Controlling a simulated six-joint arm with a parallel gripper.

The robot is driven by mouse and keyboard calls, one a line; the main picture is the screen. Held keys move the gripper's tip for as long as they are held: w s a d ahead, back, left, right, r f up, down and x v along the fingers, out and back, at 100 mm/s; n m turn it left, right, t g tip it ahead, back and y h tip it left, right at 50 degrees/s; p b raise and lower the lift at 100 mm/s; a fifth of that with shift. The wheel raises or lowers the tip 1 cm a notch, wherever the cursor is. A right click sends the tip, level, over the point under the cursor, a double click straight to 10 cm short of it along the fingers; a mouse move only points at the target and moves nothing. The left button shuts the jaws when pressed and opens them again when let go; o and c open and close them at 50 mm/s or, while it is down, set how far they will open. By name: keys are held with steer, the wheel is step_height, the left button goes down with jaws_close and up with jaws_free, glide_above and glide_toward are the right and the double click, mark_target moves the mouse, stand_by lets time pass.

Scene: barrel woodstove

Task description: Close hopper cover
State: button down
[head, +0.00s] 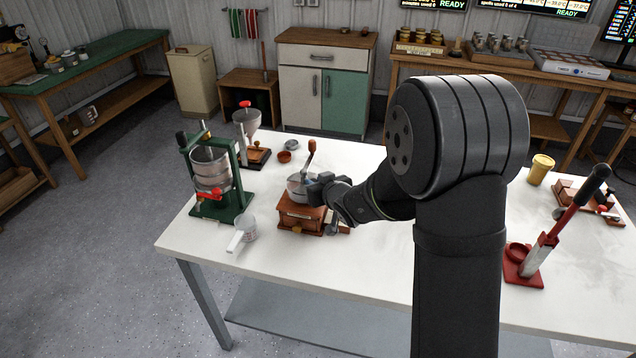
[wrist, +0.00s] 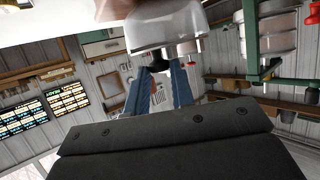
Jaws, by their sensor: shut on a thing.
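A coffee grinder with a wooden box base (head: 300,217) stands upright on the white table. Its metal hopper (head: 296,186) sits on top, and a crank with a brown wooden knob (head: 311,146) rises above it. My gripper (head: 316,189) reaches in from the right and is at the hopper's right side. In the wrist view, the hopper (wrist: 160,30) shows as a shiny dome above my two blue-grey fingers (wrist: 159,72). The fingertips close on a small dark knob (wrist: 157,63) at the hopper's edge. How far the cover is open is hidden.
A funnel device (head: 247,122) is behind. A red lever tool (head: 545,250) and a yellow cup (head: 540,169) stand at right. The table's front middle is clear.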

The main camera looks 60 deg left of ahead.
stand_by(0.4)
steer(key=c, duration=1.3)
jaws_free()
steer(key=shift+o, duration=0.2)
steer(key=v, duration=1.7)
steer(key=shift+d, duration=0.2)
steer(key=shift+s+r, duration=0.1)
steer(key=shift+s, duration=0.05)
